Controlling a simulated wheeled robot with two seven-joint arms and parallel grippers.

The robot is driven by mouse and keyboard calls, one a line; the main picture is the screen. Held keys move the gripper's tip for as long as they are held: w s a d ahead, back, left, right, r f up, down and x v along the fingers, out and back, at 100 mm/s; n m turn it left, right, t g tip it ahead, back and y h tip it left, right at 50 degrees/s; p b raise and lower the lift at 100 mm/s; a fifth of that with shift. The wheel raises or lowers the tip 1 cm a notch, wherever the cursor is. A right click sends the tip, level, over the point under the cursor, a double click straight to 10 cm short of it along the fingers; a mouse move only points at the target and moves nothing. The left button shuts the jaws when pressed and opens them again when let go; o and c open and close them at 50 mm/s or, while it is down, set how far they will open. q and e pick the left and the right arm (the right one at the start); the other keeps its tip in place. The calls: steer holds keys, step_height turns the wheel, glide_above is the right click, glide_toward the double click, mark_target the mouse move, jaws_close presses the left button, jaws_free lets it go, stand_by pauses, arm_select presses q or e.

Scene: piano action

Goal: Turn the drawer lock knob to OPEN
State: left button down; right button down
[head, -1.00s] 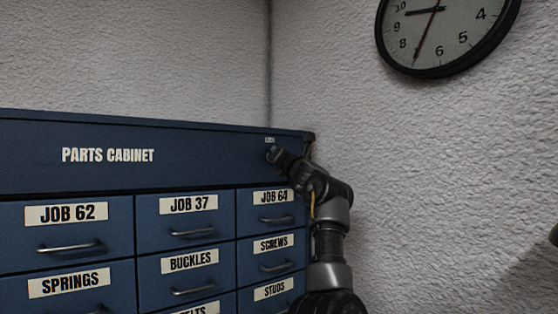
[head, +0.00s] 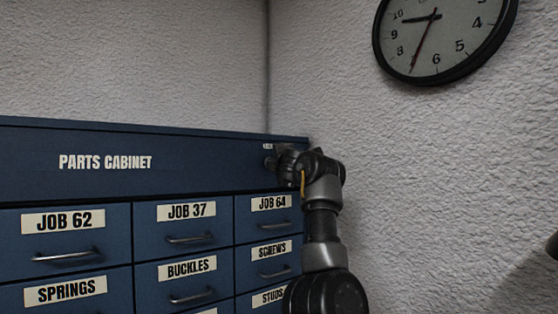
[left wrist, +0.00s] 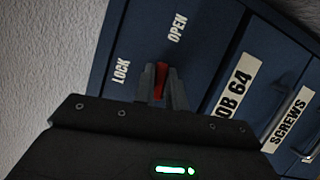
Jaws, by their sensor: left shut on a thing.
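The lock knob (left wrist: 158,82) is a red piece between the gripper fingers in the left wrist view. It sits on the blue parts cabinet (head: 205,150) at the upper right of its front, below the words OPEN (left wrist: 177,27) and LOCK (left wrist: 121,72) as pictured. My left gripper (left wrist: 160,85) is shut on the knob, its fingers on either side. In the head view, my left gripper (head: 272,163) reaches the cabinet's top right corner and hides the knob. The fingers cover much of the knob, so its exact setting is unclear. My right gripper is not in view.
Labelled drawers with metal handles fill the cabinet front, including JOB 64 (head: 269,216) and SCREWS (head: 269,256) just below my gripper. A textured wall (head: 430,170) stands to the right. A round clock (head: 445,38) hangs on it.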

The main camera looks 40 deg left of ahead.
arm_select(q)
steer(key=shift+a+f+m+h+p, duration=0.15)
steer(key=shift+m+h+p, duration=0.15)
steer(key=shift+m, duration=0.4)
steer(key=shift+g, duration=0.3)
steer(key=c, duration=1.5)
jaws_free()
steer(key=shift+s, duration=0.1)
steer(key=shift+o, duration=0.3)
steer(key=shift+a, duration=0.1)
steer(key=b+v, duration=0.6)
steer(key=v, duration=0.4)
steer(key=shift+s+d, duration=0.3)
